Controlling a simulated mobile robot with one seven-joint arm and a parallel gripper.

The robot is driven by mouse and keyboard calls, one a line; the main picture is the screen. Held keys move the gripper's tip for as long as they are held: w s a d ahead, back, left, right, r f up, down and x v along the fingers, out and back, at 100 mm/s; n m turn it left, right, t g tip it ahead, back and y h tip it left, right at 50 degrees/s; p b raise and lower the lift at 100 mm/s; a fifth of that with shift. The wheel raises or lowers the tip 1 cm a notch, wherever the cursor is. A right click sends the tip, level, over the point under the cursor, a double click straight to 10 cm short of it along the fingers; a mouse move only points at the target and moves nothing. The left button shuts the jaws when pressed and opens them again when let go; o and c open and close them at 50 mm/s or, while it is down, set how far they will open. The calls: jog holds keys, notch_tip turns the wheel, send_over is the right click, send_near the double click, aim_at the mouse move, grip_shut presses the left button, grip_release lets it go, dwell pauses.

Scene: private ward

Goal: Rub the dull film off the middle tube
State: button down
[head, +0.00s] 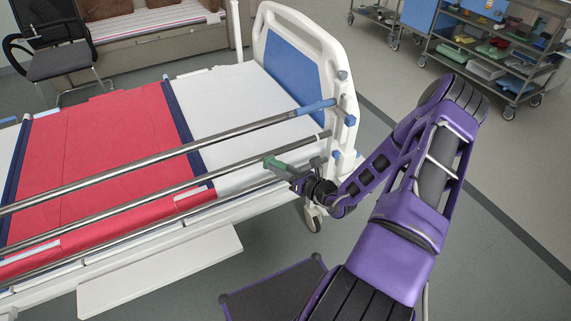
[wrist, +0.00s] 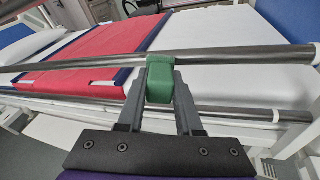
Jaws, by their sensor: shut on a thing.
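The bed's side rail has three long metal tubes. The middle tube (head: 110,196) runs below the top tube (head: 110,169) and above the lower tube (head: 110,239) in the head view. My gripper (head: 285,167) is shut on a green block (head: 273,162), just below the middle tube near the head end of the bed. In the wrist view the green block (wrist: 159,78) sits between my fingers, against or just in front of a grey tube (wrist: 235,56). I cannot tell whether they touch. The film is not clearly distinguishable from bare metal.
The bed has a red cover (head: 105,140), a white mattress and a blue-and-white headboard (head: 297,70). A white side board (head: 160,272) juts out below the rail. A chair stands at the back left, and shelved trolleys (head: 490,60) at the back right. Floor right of my arm is clear.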

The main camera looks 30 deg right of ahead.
jog(key=a+p, duration=0.3)
jog(key=a, duration=0.8)
jog(key=shift+p, duration=0.3)
dwell(0.5)
jog(key=d, duration=1.4)
jog(key=shift+w+b, duration=0.2)
jog(key=shift+b, duration=0.15)
dwell(0.8)
jog(key=shift+s+d, duration=0.1)
jog(key=shift+d, duration=0.05)
jog(key=shift+s+p, duration=0.55)
jog(key=shift+s, duration=2.35)
jog(key=shift+s, duration=0.1)
